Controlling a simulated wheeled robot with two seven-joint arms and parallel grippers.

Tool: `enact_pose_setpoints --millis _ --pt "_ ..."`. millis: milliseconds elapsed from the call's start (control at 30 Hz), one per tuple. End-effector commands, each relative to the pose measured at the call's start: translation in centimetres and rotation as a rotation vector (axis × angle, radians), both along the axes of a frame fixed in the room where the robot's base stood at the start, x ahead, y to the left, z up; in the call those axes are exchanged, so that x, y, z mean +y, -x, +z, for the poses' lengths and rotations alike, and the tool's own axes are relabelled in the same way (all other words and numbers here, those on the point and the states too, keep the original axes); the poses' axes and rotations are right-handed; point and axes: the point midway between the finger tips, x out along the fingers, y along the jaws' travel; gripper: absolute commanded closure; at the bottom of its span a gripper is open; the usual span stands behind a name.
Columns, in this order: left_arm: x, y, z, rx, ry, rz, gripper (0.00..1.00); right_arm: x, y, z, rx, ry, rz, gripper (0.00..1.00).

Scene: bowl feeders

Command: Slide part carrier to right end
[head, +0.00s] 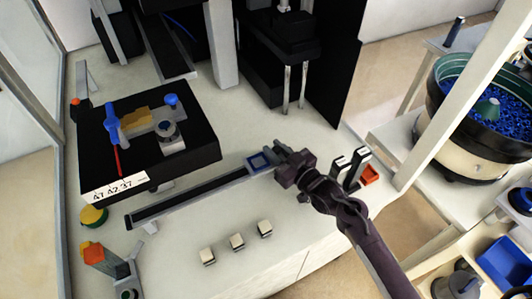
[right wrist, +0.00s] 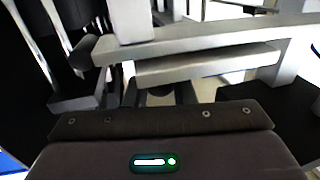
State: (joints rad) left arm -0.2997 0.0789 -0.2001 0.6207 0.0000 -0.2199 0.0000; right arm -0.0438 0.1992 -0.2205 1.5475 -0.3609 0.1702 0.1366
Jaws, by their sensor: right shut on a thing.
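The part carrier (head: 259,161) is a small grey block with a blue square frame on top. It sits on the long dark slide rail (head: 195,191), near the rail's right end. My right gripper (head: 279,151) is at the carrier's right side, shut on it; its fingertips are partly hidden by the gripper body. In the right wrist view the dark gripper housing (right wrist: 160,150) with a green light fills the bottom, and the carrier cannot be made out. My left gripper is not in view.
A black fixture box (head: 190,160) with a blue clamp stands behind the rail's left part. Several cream push buttons (head: 237,241) line the front. A bowl feeder (head: 480,120) stands farther right.

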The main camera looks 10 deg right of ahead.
Motion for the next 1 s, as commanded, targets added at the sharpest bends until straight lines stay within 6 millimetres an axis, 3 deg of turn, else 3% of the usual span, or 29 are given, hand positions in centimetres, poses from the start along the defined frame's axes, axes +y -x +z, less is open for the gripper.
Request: enact_pose_setpoints --millis 200,233,367,767,1000 --pt "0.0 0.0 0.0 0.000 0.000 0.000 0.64 -0.5 -0.2 0.0 0.000 0.005 -0.012 1.00" --pt "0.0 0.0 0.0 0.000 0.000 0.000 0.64 -0.5 -0.2 0.0 0.000 0.005 -0.012 0.74" --pt "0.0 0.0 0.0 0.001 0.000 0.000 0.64 -0.4 -0.2 0.0 0.000 0.005 -0.011 0.57" --pt "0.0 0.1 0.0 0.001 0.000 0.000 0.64 -0.3 -0.2 0.8 -0.002 0.005 -0.007 0.57" --pt "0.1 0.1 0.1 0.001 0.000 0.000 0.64 -0.3 -0.2 5.5 -0.006 0.004 -0.007 0.57"
